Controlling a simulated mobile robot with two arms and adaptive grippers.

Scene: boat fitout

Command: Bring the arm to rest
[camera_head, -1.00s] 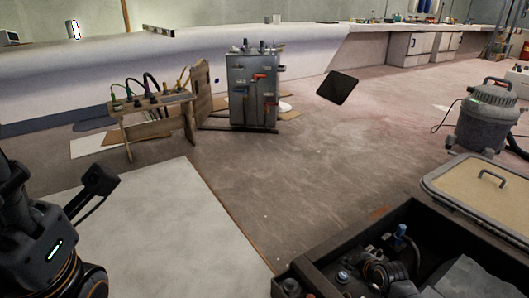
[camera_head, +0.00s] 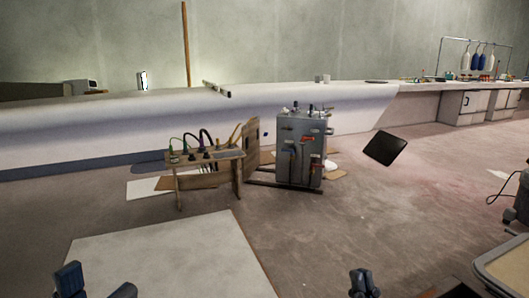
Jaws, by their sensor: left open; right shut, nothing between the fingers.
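My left gripper (camera_head: 96,285) shows at the bottom left edge of the head view. Its two dark fingers stand apart, with nothing seen between them, in front of a pale flat panel. My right gripper (camera_head: 362,283) shows at the bottom edge, right of the middle. Its dark fingertips are together and hold nothing. Both arms behind the grippers are cut off by the lower picture edge.
A pale panel (camera_head: 165,255) lies at the lower left. A wooden stand with cables (camera_head: 210,163) and a grey metal cabinet (camera_head: 298,150) stand beyond it. A dark tilted square (camera_head: 385,148) is right of them. A tan-topped lid (camera_head: 507,268) fills the lower right corner. Open floor lies between.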

